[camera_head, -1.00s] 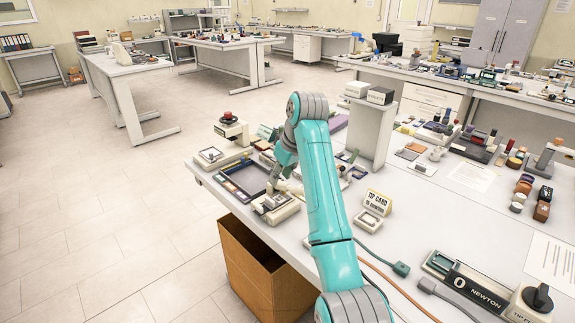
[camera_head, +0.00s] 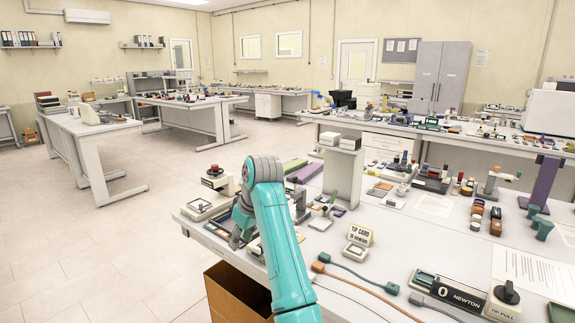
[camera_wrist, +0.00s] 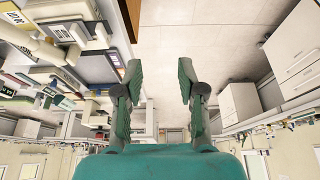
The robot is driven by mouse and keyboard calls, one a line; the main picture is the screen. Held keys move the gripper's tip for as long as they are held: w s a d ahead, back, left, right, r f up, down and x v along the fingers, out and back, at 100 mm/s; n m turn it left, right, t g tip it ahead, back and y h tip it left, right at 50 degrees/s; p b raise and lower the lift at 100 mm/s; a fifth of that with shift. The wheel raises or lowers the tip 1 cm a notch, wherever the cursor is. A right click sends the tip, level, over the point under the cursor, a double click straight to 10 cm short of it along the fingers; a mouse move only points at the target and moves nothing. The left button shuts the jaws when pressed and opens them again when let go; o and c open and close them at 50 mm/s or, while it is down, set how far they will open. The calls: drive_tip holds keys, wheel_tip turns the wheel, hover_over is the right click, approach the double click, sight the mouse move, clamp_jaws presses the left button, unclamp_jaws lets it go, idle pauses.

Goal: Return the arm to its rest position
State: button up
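My teal arm (camera_head: 280,245) rises from the bottom of the head view and bends over at a grey joint.
The white workbench (camera_head: 395,250) fills the right, with a tip card (camera_head: 360,234), cables and a Newton gauge (camera_head: 458,296) on it. A brown open bin (camera_head: 235,295) stands below its left edge. A grey post (camera_head: 341,175) stands behind my arm. Floor at left is clear.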

drive_tip(key=s+d+f+m+t, duration=0.1)
drive_tip(key=s+d+f, duration=0.15)
drive_tip(key=f, duration=0.55)
drive_tip(key=s+d+f+m+t, duration=0.1)
drive_tip(key=d+f, duration=0.2)
drive_tip(key=f, duration=0.6)
drive_tip(key=s+d+f+m+t, duration=0.1)
drive_tip(key=d+f, duration=0.1)
drive_tip(key=f, duration=0.6)
drive_tip(key=s+d+f+m+t, duration=0.1)
drive_tip(key=s+d+f, duration=0.5)
drive_tip(key=s+f, duration=0.2)
drive_tip(key=s+d+f+m+t, duration=0.2)
drive_tip(key=s+d+f, duration=0.3)
drive_tip(key=s+f, duration=0.3)
drive_tip(key=s+d+r+m+t+h, duration=0.15)
drive_tip(key=s+d, duration=0.25)
drive_tip(key=s, duration=0.8)
drive_tip(key=s+d+r+m+t+h, duration=0.15)
drive_tip(key=s+d, duration=0.35)
drive_tip(key=s, duration=0.8)
drive_tip(key=s+d+r+m+t, duration=0.1)
drive_tip(key=s+d+r+t, duration=0.1)
drive_tip(key=s+r, duration=1.5)
drive_tip(key=shift+s+d+r+t+h, duration=0.3)
drive_tip(key=shift+d+r+t, duration=0.15)
drive_tip(key=shift+r, duration=0.2)
